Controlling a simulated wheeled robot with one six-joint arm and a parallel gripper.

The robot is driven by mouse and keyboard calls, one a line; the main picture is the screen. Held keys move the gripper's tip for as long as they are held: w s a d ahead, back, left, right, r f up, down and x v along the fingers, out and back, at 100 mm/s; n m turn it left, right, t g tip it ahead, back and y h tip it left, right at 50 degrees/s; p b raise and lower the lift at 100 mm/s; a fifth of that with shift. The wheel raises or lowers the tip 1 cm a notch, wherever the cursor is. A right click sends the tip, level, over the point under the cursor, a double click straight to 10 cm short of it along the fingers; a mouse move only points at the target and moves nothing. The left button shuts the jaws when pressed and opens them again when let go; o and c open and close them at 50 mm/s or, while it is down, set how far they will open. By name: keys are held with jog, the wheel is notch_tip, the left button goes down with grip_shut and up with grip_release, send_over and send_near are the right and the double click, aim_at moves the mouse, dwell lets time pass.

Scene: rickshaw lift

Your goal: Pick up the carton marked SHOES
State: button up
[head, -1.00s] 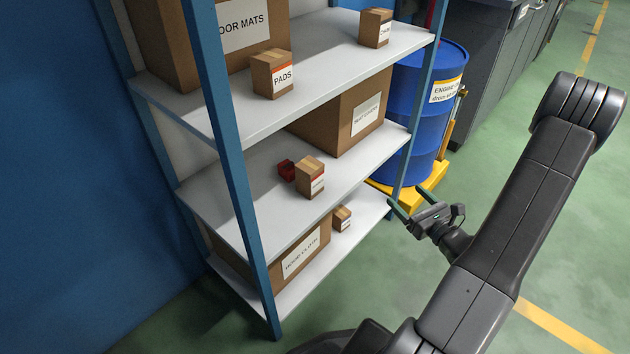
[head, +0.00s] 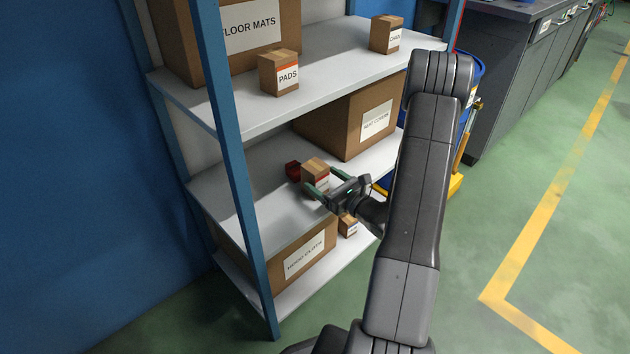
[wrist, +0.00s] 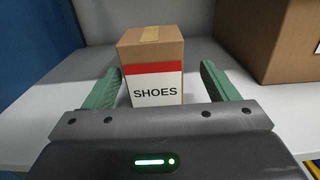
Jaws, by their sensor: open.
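The carton marked SHOES (wrist: 152,62) is a small brown box with a red band and a white label. It stands upright on the middle shelf, straight ahead in the wrist view. In the head view the carton (head: 315,171) is partly hidden by my gripper. My gripper (wrist: 160,88) is open, with one green finger on each side of the carton's near part and gaps visible on both sides. In the head view my gripper (head: 318,184) is at the shelf's front edge, in front of the carton.
A large brown box (head: 345,125) stands behind to the right on the same shelf. The upper shelf (head: 330,75) is above, and a blue upright (head: 232,160) stands to the left. A small carton (head: 347,226) sits below.

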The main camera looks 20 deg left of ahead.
jog(key=x, duration=0.1)
jog(key=b+x, duration=0.1)
jog(key=x, duration=0.2)
jog(key=shift+s+a+f, duration=0.15)
jog(key=shift+s+a, duration=0.1)
jog(key=shift+w+a, duration=0.25)
jog(key=shift+a, duration=0.25)
jog(key=c, duration=1.5)
